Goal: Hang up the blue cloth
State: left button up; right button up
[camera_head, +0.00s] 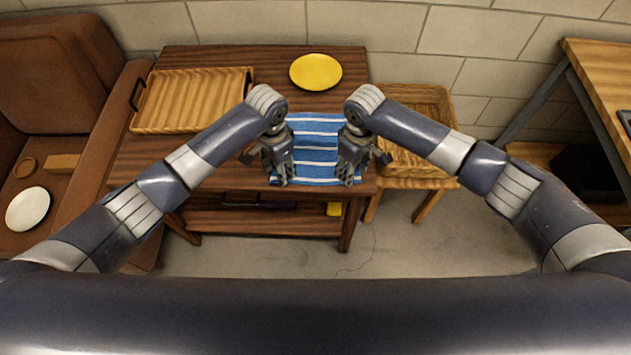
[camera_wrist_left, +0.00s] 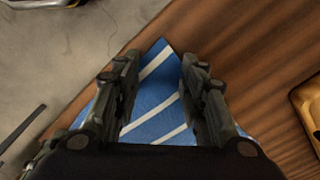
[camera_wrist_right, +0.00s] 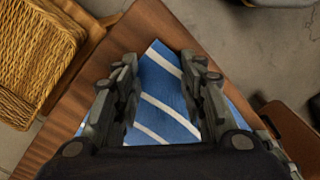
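A blue cloth with white stripes (camera_head: 316,150) lies flat on the dark wooden table (camera_head: 215,62), near its front edge. My left gripper (camera_head: 283,182) is above the cloth's front left corner, fingers pointing down. In the left wrist view its fingers (camera_wrist_left: 160,90) are apart, with a cloth corner (camera_wrist_left: 155,100) showing between them. My right gripper (camera_head: 348,182) is over the front right corner. In the right wrist view its fingers (camera_wrist_right: 158,85) are apart, with the other corner (camera_wrist_right: 162,95) between them. Whether the fingertips touch the cloth is unclear. No hanging place is identifiable.
A wooden tray (camera_head: 190,100) and a yellow plate (camera_head: 315,72) are on the table. A wicker-topped stand (camera_head: 425,105) is to the right. A brown sofa (camera_head: 55,75) holding a white plate (camera_head: 28,208) is at left. A wooden workbench (camera_head: 600,75) is at right.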

pick_arm(q)
jog(key=shift+f, duration=0.15)
pick_arm(e)
jog(key=shift+f, duration=0.15)
pick_arm(q)
jog(key=shift+f, duration=0.1)
jog(key=shift+c, duration=0.4)
pick_arm(e)
jog(key=shift+c, duration=0.4)
pick_arm(q)
jog(key=shift+f, duration=0.1)
grip_shut()
pick_arm(e)
jog(key=shift+f, duration=0.2)
grip_shut()
pick_arm(q)
jog(key=shift+a+f, duration=0.1)
jog(key=shift+a, duration=0.1)
pick_arm(e)
jog(key=shift+s+d, duration=0.1)
jog(key=shift+d, duration=0.1)
